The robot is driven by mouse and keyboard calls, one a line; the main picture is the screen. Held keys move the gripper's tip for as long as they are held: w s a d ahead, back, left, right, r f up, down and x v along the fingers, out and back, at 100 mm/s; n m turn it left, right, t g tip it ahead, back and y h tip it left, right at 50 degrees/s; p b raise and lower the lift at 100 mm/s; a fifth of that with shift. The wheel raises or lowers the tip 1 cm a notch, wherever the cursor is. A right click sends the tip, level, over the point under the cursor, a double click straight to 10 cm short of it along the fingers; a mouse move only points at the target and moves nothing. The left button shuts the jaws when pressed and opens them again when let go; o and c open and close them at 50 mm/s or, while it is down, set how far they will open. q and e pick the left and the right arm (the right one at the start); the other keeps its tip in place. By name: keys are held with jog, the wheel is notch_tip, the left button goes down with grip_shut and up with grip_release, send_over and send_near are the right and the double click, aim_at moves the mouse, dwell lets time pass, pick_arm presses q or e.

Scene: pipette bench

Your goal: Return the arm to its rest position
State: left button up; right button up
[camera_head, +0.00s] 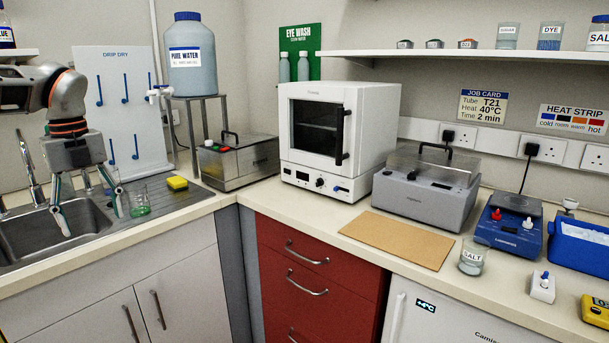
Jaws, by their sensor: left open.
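My left arm comes in from the left, over the sink (85,232). Its gripper (91,212) points down with its fingers spread apart, and nothing shows between them. The left fingertip hangs over the sink basin. The right fingertip overlaps the left edge of a clear, green-tinted glass beaker (140,204) in the picture; I cannot tell whether they touch. The beaker stands upright on the draining area right of the basin. My right gripper is not in view.
A tap (28,165) rises behind the sink, and a drip-dry board (122,105) stands behind the gripper. A yellow sponge (177,183) lies right of the beaker. A water container (193,60) sits on a stand. A shelf (18,55) is close above the arm.

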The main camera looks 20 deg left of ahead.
pick_arm(q)
jog(key=s+d+f+n+t+h+p, duration=0.1)
jog(key=d+f+t+h, duration=0.2)
jog(key=d+f, duration=0.55)
jog(key=s+d+f+n+t+h+p, duration=0.1)
jog(key=d+f+n+t+h, duration=0.2)
jog(key=f, duration=1)
jog(key=s+d+f+t+h+p, duration=0.15)
jog(key=d+f+t+h, duration=0.35)
jog(key=f, duration=0.5)
jog(key=s+d+f+n+y, duration=0.4)
jog(key=s+d+f+n, duration=0.2)
jog(key=d, duration=0.5)
jog(key=s+d+f+n+y+p, duration=0.1)
jog(key=s+d+f+n+y, duration=0.3)
jog(key=d, duration=0.8)
notch_tip(320, 180, down, 4)
jog(key=s+n, duration=0.2)
jog(key=n, duration=0.2)
jog(key=shift+s+d+f, duration=0.2)
jog(key=shift+d+f, duration=0.05)
jog(key=shift+d, duration=0.05)
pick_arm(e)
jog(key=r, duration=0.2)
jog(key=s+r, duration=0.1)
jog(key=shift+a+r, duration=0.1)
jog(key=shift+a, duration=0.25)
